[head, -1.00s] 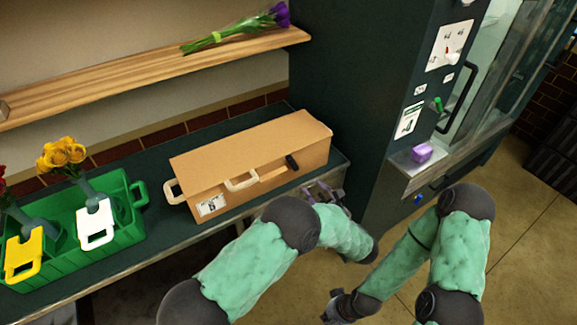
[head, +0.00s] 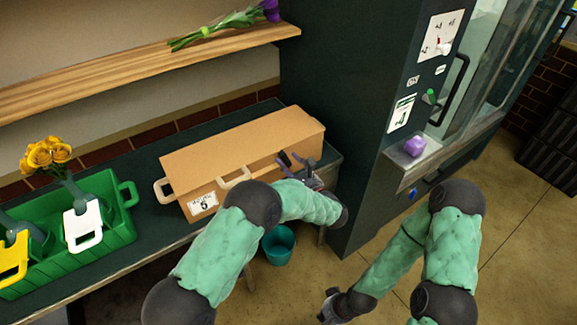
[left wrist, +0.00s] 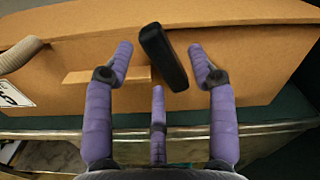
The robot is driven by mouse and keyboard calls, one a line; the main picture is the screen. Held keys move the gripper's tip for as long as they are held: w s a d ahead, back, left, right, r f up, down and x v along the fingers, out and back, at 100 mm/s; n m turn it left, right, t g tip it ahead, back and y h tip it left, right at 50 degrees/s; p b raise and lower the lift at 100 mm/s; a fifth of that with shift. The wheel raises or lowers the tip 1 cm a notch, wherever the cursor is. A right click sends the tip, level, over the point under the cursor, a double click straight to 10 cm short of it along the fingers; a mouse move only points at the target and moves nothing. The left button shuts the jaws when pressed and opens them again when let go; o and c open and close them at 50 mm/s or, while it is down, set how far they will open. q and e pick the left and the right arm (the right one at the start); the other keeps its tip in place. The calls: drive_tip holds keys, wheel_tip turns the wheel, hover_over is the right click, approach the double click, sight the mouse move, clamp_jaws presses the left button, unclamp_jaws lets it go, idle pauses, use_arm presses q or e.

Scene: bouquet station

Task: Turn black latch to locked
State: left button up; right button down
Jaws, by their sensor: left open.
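The black latch (left wrist: 163,57) is a short black bar on the front of the cardboard-brown box (left wrist: 255,62). In the left wrist view it is tilted, its top leaning left, and it lies between the spread purple fingers of my left gripper (left wrist: 160,75). The fingers are open, with a gap on either side of the latch. In the head view my left gripper (head: 293,163) is at the right part of the front of the box (head: 215,155), and it largely covers the latch. My right gripper (head: 330,307) hangs low over the floor, away from the box; its jaws are unclear.
A green crate (head: 125,225) with yellow flowers (head: 47,155) stands left of the box. A dark cabinet (head: 340,110) rises to the right. A teal bucket (head: 278,246) stands on the floor below the counter. A shelf (head: 110,80) with purple flowers (head: 268,8) runs above.

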use_arm(q)
clamp_jaws()
drive_tip(key=n+b, duration=0.4)
drive_tip(key=b, duration=0.1)
drive_tip(key=shift+f+b, duration=0.3)
drive_tip(key=shift+n+b, duration=1.5)
drive_tip(key=shift+b, duration=0.15)
unclamp_jaws()
